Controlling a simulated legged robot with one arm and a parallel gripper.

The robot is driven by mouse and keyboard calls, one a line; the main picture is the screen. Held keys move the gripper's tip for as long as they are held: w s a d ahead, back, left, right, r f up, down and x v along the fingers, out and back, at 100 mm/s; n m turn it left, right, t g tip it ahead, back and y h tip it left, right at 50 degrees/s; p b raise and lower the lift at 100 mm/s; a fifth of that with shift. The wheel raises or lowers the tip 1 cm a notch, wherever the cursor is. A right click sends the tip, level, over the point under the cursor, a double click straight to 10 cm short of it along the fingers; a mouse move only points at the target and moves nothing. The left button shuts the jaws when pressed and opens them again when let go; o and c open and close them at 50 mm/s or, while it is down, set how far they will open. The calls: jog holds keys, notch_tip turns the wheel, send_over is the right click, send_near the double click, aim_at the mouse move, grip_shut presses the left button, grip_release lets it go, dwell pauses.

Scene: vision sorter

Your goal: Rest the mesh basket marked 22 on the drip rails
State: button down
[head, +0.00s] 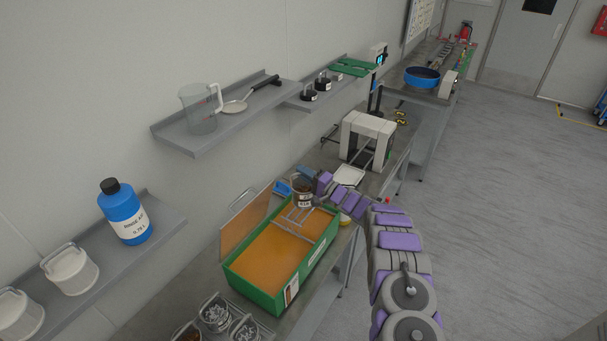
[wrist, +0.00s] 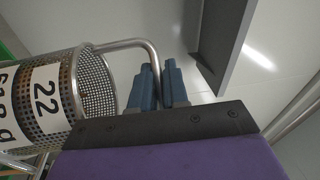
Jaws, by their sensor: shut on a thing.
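The mesh basket marked 22 (wrist: 45,98) hangs by its wire handle (wrist: 135,44) from my gripper (wrist: 164,84), whose blue fingers are shut on the handle. In the head view the basket (head: 302,194) is at the far end of the green tank, with dark contents showing inside. My gripper (head: 306,174) is just above it. The drip rails (head: 297,219) lie across the tank (head: 264,296) of orange liquid, in front of and below the basket in the picture. I cannot tell whether the basket touches them.
The tank's orange lid (head: 246,222) stands open on the wall side. Several other mesh baskets (head: 214,314) stand at the near end. A wall shelf (head: 205,139) with a clear jug (head: 199,110) overhangs the bench. A grey-white machine (head: 366,137) stands beyond the tank.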

dwell(0.4)
jog(key=shift+f+b, duration=1)
jog(key=shift+f, duration=0.8)
jog(key=c, duration=1.1)
grip_release()
jog(key=shift+o, duration=0.2)
jog(key=shift+s, duration=0.1)
